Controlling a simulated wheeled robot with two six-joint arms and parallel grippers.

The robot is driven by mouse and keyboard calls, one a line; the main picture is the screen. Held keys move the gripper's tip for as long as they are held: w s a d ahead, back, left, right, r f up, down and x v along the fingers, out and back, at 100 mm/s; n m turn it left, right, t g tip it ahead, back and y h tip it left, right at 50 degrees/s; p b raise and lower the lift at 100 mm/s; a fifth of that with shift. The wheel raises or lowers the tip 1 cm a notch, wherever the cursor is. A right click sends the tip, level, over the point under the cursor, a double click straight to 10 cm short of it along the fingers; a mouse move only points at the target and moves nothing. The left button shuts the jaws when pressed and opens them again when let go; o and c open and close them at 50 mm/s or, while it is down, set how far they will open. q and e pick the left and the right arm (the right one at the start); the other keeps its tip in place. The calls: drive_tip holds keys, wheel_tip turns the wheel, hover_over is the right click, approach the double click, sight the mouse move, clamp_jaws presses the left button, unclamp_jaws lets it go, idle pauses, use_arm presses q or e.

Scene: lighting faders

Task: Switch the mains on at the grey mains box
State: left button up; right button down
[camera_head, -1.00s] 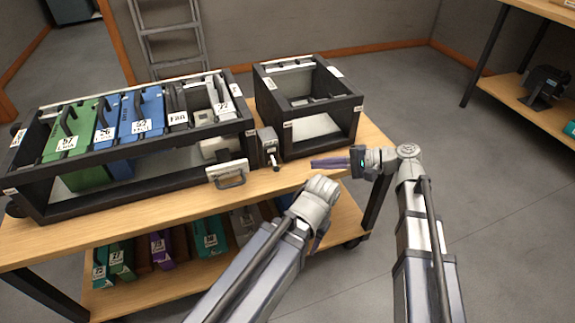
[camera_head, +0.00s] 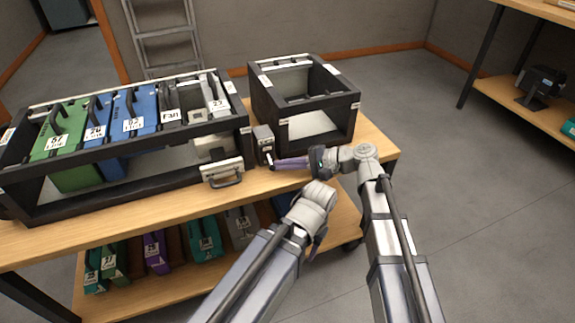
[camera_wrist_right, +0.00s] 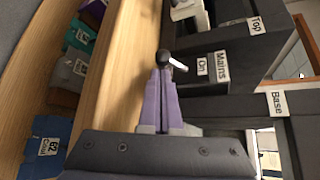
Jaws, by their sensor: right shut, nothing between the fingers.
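The grey mains box (camera_head: 263,140) stands on the bench between the two black frames. Its small lever (camera_head: 270,161) sticks out low at the front. In the right wrist view the box's labels read "Mains" and "On" (camera_wrist_right: 203,66), and the lever shows a metal shaft and black knob (camera_wrist_right: 163,57). My right gripper (camera_head: 277,163) is shut and empty, its purple fingertips (camera_wrist_right: 160,74) right at the knob; I cannot tell whether they touch. My left gripper (camera_head: 318,238) is low in front of the bench, mostly hidden by its own wrist.
The long black frame (camera_head: 120,185) with green, blue and grey modules stands left, with a handled front piece (camera_head: 222,172). An open black frame (camera_head: 353,115) stands right, close to the box. The lower shelf (camera_head: 140,285) holds several modules. Bare bench top lies before the box.

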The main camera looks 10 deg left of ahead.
drive_tip(key=shift+r+p, duration=0.2)
drive_tip(key=shift+p, duration=0.35)
drive_tip(key=shift+s+d+r+m+h+p, duration=0.1)
drive_tip(key=shift+m+h+p, duration=0.3)
drive_tip(key=shift+p, duration=0.05)
